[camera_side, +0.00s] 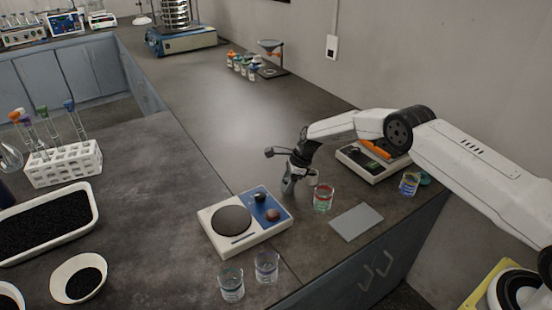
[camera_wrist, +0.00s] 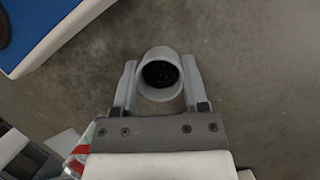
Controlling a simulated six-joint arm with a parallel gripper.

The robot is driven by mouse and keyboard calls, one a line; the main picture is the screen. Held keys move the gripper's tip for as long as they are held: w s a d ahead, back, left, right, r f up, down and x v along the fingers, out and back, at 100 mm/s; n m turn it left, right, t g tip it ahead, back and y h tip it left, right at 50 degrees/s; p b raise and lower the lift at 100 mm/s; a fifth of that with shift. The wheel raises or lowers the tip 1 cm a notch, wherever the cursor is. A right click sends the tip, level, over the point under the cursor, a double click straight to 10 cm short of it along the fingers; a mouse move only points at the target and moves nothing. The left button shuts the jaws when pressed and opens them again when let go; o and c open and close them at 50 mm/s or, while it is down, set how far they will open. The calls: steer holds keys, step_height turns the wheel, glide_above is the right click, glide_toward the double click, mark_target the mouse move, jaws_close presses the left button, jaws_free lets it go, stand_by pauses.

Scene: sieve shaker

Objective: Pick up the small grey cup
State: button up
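The small grey cup (camera_wrist: 148,91) is between the two fingers of my gripper (camera_wrist: 160,78) in the wrist view. Its round mouth faces the camera and the inside is dark. A finger lies close along each side of the cup; I cannot tell whether both press on it. In the side view my gripper (camera_side: 289,184) is low over the counter, right of the hotplate-like device. The cup is hard to make out there, and whether it touches the counter is unclear.
The white and blue device (camera_side: 213,222) stands just left of my gripper. A beaker with red markings (camera_side: 322,198) is close on the right. A grey flat plate (camera_side: 356,222), two glass beakers (camera_side: 232,284) and a balance (camera_side: 352,157) are nearby.

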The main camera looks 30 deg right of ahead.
jaws_close()
steer(key=shift+r, duration=0.15)
steer(key=shift+r, duration=1.25)
steer(key=shift+s+r, duration=0.3)
steer(key=shift+r, duration=0.2)
steer(key=shift+s+r, duration=0.25)
steer(key=shift+r, duration=0.2)
steer(key=s+r, duration=0.8)
steer(key=s, duration=0.4)
steer(key=shift+s+d+r, duration=0.15)
steer(key=shift+s+d, duration=0.05)
steer(key=shift+s, duration=0.2)
